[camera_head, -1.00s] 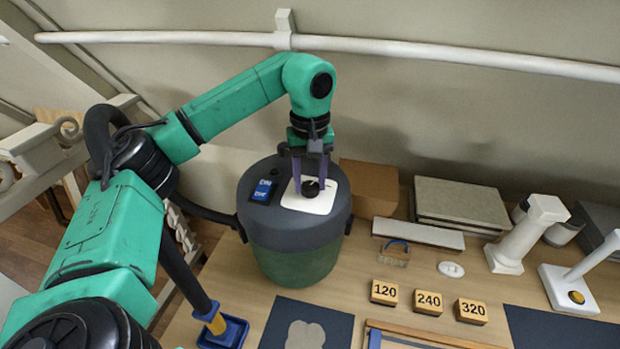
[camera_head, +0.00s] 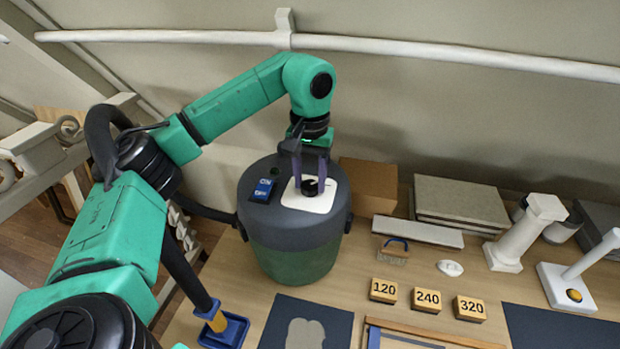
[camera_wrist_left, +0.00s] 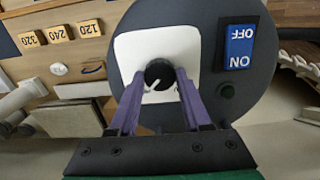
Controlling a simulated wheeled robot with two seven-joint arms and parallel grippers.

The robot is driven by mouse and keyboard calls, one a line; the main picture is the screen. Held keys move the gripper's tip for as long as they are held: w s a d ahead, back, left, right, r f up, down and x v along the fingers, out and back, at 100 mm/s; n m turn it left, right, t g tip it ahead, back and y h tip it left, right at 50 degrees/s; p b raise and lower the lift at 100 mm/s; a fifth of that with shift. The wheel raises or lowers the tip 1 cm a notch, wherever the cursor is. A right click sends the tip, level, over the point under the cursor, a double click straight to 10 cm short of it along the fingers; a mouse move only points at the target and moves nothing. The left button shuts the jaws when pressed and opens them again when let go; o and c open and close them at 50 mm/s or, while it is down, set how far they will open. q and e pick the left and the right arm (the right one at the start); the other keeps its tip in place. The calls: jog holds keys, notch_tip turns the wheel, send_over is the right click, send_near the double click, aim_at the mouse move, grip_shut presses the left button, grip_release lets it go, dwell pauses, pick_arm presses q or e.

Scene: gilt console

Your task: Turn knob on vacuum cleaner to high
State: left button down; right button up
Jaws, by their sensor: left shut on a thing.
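The vacuum cleaner (camera_head: 292,252) is a round drum with a dark grey lid and a green lower body, standing on the table. A small black knob (camera_head: 310,187) sits on a white plate (camera_head: 320,202) on its lid; in the left wrist view the knob (camera_wrist_left: 159,75) shows a pale pointer line. My left gripper (camera_head: 310,184) reaches down from above, its purple fingers shut on the knob from both sides; they also show in the left wrist view (camera_wrist_left: 160,82). A blue ON/OFF switch (camera_head: 264,189) is beside the plate. My right gripper is not in view.
Wooden blocks marked 120 (camera_head: 383,290), 240 (camera_head: 426,302) and 320 (camera_head: 470,309) lie to the right. A cardboard box (camera_head: 370,187) stands close behind the vacuum. A white column (camera_head: 522,233) stands farther right. A black hose (camera_head: 180,272) runs along the left.

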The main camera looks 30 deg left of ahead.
aim_at(310, 184)
pick_arm(q)
jog(key=shift+c, duration=1.8)
grip_release()
jog(key=shift+r, duration=0.15)
notch_tip(310, 184, up, 5)
jog(key=shift+f+b, duration=0.1)
jog(key=shift+b, duration=0.35)
notch_tip(310, 184, up, 10)
jog(key=p, duration=0.3)
jog(key=shift+f, duration=0.25)
jog(key=shift+s, duration=0.1)
